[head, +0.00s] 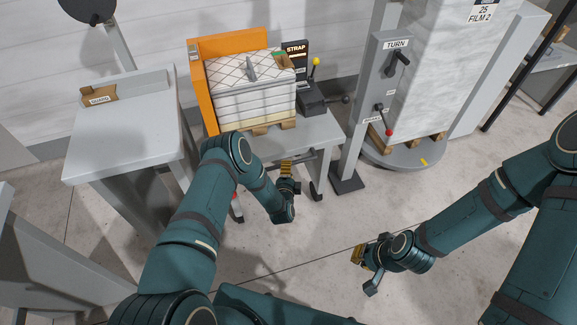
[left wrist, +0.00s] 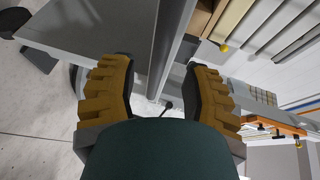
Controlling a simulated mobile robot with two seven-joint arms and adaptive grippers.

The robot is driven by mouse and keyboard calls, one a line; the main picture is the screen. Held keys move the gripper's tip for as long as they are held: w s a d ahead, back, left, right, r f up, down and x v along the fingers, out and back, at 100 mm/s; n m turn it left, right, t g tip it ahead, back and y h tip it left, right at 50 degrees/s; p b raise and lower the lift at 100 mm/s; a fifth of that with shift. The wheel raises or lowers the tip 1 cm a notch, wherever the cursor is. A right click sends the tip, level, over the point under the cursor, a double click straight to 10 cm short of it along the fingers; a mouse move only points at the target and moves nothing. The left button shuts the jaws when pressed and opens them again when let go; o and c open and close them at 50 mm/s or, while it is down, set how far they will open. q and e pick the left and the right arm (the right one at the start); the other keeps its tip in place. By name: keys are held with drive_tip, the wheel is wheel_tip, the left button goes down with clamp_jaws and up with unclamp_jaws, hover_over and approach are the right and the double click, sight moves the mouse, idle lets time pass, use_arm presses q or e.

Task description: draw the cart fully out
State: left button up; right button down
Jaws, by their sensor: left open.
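The cart appears to be the grey-topped unit (head: 318,132) at the back centre. It carries a white stack (head: 250,103) on a wooden pallet, beside an orange upright panel (head: 203,90). A dark bar (head: 312,158) runs along its front below the top. My left gripper (head: 287,178) is just in front of this bar, partly behind my own arm. In the left wrist view its yellow fingers (left wrist: 160,90) are apart, with grey metal edges beyond them and nothing clearly gripped. My right gripper (head: 360,262) hangs over open floor at lower right; its finger gap is unclear.
A grey table (head: 125,125) with a small cardboard box (head: 99,94) stands at left. A post with a TURN lever box (head: 392,62) and a round turntable (head: 415,152) bearing a wrapped load stand at right. The floor (head: 300,235) in front is clear.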

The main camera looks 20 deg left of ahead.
use_arm(q)
drive_tip(key=shift+b+x, duration=0.5)
drive_tip(key=shift+x, duration=1.6)
clamp_jaws()
